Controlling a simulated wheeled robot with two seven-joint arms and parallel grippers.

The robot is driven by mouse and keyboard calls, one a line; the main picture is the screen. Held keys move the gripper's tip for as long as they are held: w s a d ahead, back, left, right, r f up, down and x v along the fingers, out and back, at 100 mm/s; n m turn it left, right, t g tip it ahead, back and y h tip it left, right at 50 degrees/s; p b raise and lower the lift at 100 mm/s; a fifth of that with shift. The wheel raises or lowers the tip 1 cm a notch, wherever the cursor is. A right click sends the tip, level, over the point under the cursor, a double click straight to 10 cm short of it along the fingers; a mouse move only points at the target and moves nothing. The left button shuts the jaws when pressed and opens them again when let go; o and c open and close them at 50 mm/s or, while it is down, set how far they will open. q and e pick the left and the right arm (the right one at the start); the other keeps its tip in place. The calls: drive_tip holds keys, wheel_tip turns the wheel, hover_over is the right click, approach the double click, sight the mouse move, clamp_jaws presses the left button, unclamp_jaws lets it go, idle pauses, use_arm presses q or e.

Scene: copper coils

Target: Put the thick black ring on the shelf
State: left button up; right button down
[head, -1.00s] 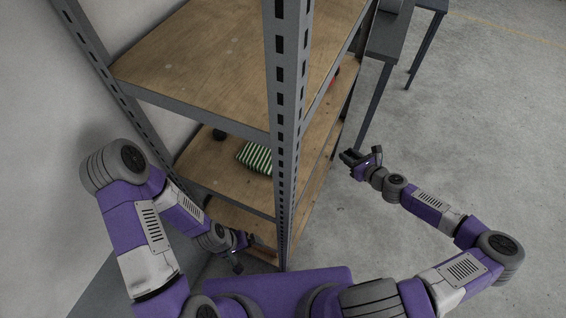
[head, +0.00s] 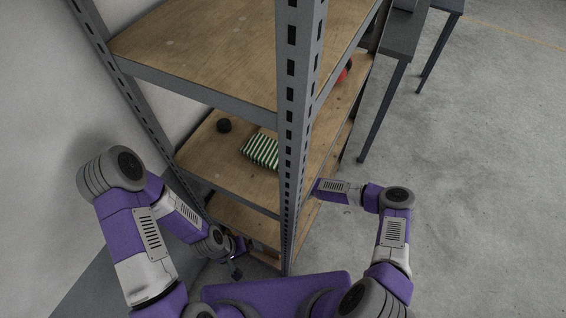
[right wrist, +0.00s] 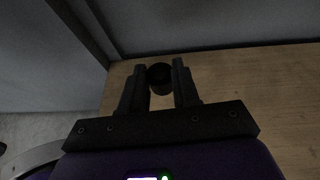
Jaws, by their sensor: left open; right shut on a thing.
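In the right wrist view my right gripper (right wrist: 160,70) is shut on a black round piece, the thick black ring (right wrist: 160,79), held between the fingertips. A wooden board shows beyond it. In the head view my right forearm reaches in behind the front post, which hides the right gripper and the ring. The shelf is a grey metal rack with wooden boards (head: 205,160). My left gripper (head: 238,262) is open and low at the left, near the rack's lower front.
On the middle board lie a striped green-and-white thing (head: 261,151), a small black round thing (head: 224,126) and a red thing (head: 346,71). The slotted front post (head: 290,150) stands close to my right arm. A grey table (head: 400,45) is at the back right.

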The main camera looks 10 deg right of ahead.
drive_tip(key=n+g, duration=0.1)
hover_over(244, 201)
drive_tip(key=f, duration=0.1)
drive_tip(key=shift+y, duration=0.3)
wheel_tip(244, 201, down, 10)
drive_tip(key=b, duration=0.5)
drive_tip(key=shift+f, duration=0.1)
drive_tip(key=c, duration=0.8)
unclamp_jaws()
